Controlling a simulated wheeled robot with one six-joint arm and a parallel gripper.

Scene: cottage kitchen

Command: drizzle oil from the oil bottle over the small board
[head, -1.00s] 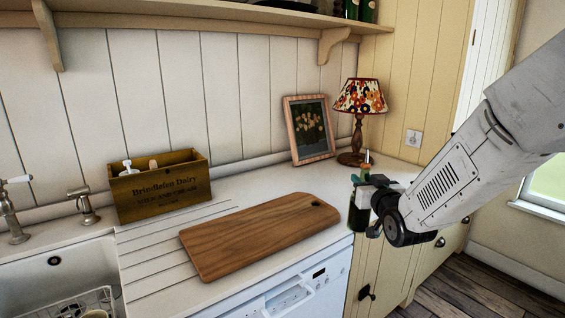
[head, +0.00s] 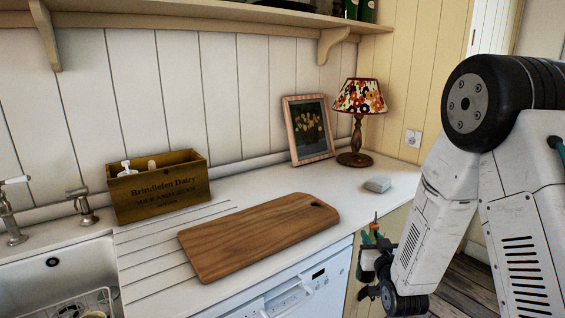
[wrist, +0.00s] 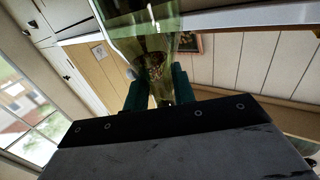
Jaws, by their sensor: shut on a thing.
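The small board (head: 262,236) is a wooden cutting board with a dark hole at its right end, lying flat on the counter in the head view. My gripper (head: 376,248) is to the right of the board, in front of the counter's edge. It is shut on the oil bottle (head: 374,231), which is green with an orange-brown tip and looks roughly upright. The gripper and arm partly hide the bottle. In the wrist view the see-through green bottle (wrist: 150,35) sits between the teal fingers (wrist: 158,88). The bottle is apart from the board.
A wooden dairy crate (head: 158,187) stands behind the board at left, beside the sink (head: 50,270). A picture frame (head: 308,130), a lamp (head: 358,110) and a small pale block (head: 377,184) are at the back right.

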